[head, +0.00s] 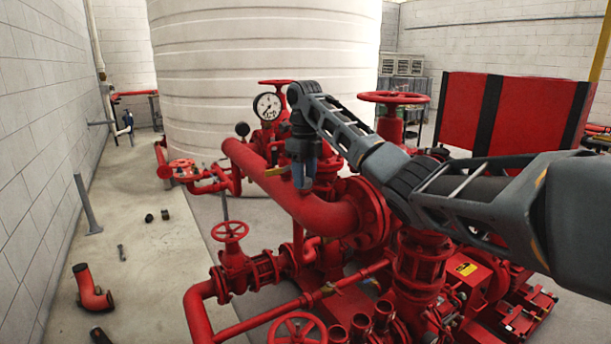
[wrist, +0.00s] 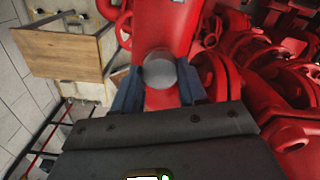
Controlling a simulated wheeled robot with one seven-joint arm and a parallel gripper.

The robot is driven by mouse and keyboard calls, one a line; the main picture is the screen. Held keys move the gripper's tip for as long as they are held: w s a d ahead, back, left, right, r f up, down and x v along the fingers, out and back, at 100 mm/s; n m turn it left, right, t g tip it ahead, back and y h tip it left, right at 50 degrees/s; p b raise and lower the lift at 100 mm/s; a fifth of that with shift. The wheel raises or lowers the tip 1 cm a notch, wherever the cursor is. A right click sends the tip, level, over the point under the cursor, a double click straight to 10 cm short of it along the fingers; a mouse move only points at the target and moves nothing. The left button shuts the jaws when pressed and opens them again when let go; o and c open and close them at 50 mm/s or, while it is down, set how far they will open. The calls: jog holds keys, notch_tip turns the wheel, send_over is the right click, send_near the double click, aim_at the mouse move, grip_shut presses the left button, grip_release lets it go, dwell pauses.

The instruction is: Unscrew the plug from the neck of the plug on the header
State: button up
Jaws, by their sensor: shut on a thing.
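The header is a thick red pipe (head: 290,196) running across the pumpset in the head view. In the wrist view its red surface (wrist: 165,25) lies beyond my fingers. The plug (wrist: 160,70) shows there as a grey round cap against the red pipe. My gripper (head: 303,175) points down onto the top of the header. Its two blue fingers (wrist: 157,92) are on either side of the plug and shut on it. The neck is hidden below the plug, and in the head view my fingers hide the plug.
A pressure gauge (head: 267,106) stands just behind my gripper. Red handwheels (head: 230,231) and valves crowd the front and right. A large white tank (head: 262,60) stands behind. Loose pipe parts, such as a red elbow (head: 93,290), lie on the open floor at left.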

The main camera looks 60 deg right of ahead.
jog(key=n, duration=0.4)
jog(key=shift+n, duration=0.3)
jog(key=shift+c, duration=0.3)
jog(key=n, duration=0.4)
jog(key=shift+n, duration=0.3)
jog(key=shift+n, duration=0.6)
jog(key=n, duration=0.3)
jog(key=shift+n, duration=0.3)
jog(key=shift+n, duration=0.9)
jog(key=n, duration=0.2)
jog(key=shift+n, duration=0.3)
